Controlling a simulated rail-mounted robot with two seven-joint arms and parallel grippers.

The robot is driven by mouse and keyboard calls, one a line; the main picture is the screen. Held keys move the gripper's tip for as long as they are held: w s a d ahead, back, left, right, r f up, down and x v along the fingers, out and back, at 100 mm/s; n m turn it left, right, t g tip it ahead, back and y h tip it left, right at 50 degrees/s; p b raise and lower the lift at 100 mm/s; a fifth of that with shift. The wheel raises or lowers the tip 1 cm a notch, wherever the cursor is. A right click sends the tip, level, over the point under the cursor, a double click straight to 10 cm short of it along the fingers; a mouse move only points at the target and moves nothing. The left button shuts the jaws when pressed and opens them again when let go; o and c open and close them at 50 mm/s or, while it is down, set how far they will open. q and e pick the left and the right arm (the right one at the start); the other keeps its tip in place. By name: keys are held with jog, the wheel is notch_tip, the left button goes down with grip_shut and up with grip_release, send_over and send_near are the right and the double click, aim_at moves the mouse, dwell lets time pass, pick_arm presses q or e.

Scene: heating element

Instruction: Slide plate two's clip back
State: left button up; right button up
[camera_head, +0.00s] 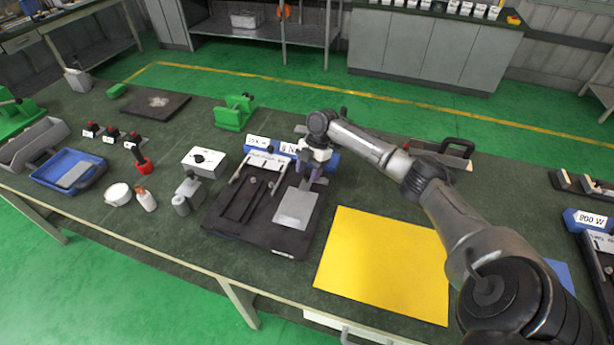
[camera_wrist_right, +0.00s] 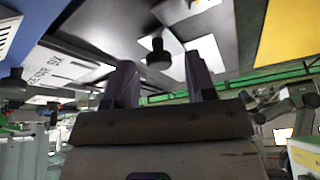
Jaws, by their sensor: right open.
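A black fixture board (camera_head: 230,222) lies on the green table, with a light grey plate (camera_head: 295,208) on its right half and dark rails on its left half. My right gripper (camera_head: 314,177) is low over the back right of the board, behind the grey plate. In the right wrist view the gripper (camera_wrist_right: 160,88) is open, its two fingers apart. A black round knob (camera_wrist_right: 158,54) shows between the fingers and looks free of both; it may belong to a clip. Which plate is number two cannot be read. The gripper and forearm hide the board's back right corner. My left gripper is out of view.
A yellow sheet (camera_head: 385,262) lies right of the board. Blue labelled blocks (camera_head: 259,142) stand behind it. A white box (camera_head: 204,161), small bottles (camera_head: 147,200) and a blue tray (camera_head: 68,171) are to the left. A green clamp (camera_head: 234,113) stands farther back.

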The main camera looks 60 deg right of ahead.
jog(key=shift+x, duration=0.9)
grip_shut()
